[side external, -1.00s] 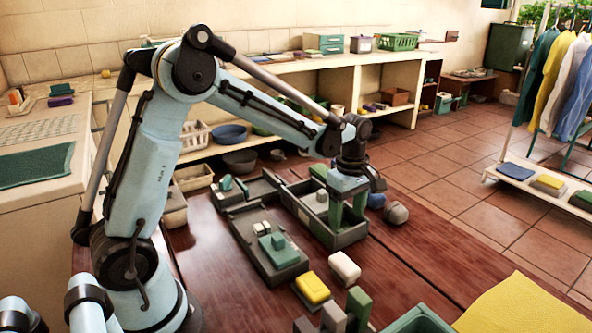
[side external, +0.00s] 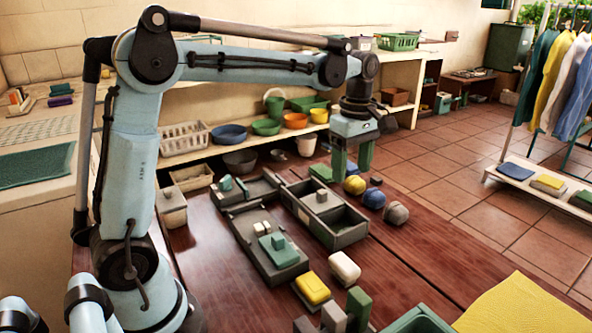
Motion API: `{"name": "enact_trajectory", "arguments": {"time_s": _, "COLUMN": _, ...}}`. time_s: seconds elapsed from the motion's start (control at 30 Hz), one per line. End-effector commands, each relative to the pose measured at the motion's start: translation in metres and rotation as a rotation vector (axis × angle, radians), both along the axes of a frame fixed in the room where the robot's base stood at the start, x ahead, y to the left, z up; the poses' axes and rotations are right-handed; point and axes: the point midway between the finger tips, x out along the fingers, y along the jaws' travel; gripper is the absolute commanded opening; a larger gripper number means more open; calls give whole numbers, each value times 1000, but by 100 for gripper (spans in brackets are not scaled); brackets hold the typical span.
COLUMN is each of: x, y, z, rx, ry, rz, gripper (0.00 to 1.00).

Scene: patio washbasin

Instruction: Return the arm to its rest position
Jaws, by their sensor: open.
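A blue ball (side external: 374,199) and a grey-brown ball (side external: 396,213) lie to the right of the tray. How high the fingers are above the table is hard to tell.
Grey trays with small blocks (side external: 268,245) lie left of the two-part tray. A yellow sponge (side external: 313,288) and a white bar (side external: 345,267) are nearer. A shelf with bowls (side external: 265,127) stands behind. The table's middle right is clear.

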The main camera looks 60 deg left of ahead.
Motion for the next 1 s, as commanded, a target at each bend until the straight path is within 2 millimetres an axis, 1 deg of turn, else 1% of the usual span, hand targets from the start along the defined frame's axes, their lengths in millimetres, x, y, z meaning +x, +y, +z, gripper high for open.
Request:
{"name": "enact_trajectory", "arguments": {"time_s": 0.1, "x": 0, "y": 0, "z": 4, "rx": 0, "ry": 0, "rz": 0, "gripper": 65}}
{"name": "enact_trajectory", "arguments": {"time_s": 0.33, "x": -1, "y": 0, "z": 4, "rx": 0, "ry": -2, "rz": -4, "gripper": 65}}
{"name": "enact_trajectory", "arguments": {"time_s": 0.47, "x": -8, "y": -3, "z": 7, "rx": 4, "ry": -28, "rz": -74, "gripper": 65}}
{"name": "enact_trajectory", "arguments": {"time_s": 0.57, "x": -20, "y": -7, "z": 11, "rx": 15, "ry": -79, "rz": -209, "gripper": 65}}
{"name": "enact_trajectory", "arguments": {"time_s": 0.73, "x": -50, "y": -16, "z": 13, "rx": 65, "ry": -196, "rz": -528, "gripper": 65}}
{"name": "enact_trajectory", "arguments": {"time_s": 0.87, "x": -73, "y": -22, "z": 9, "rx": 130, "ry": -280, "rz": -775, "gripper": 65}}
{"name": "enact_trajectory", "arguments": {"time_s": 1.0, "x": -97, "y": -28, "z": 0, "rx": 223, "ry": -359, "rz": -1037, "gripper": 65}}
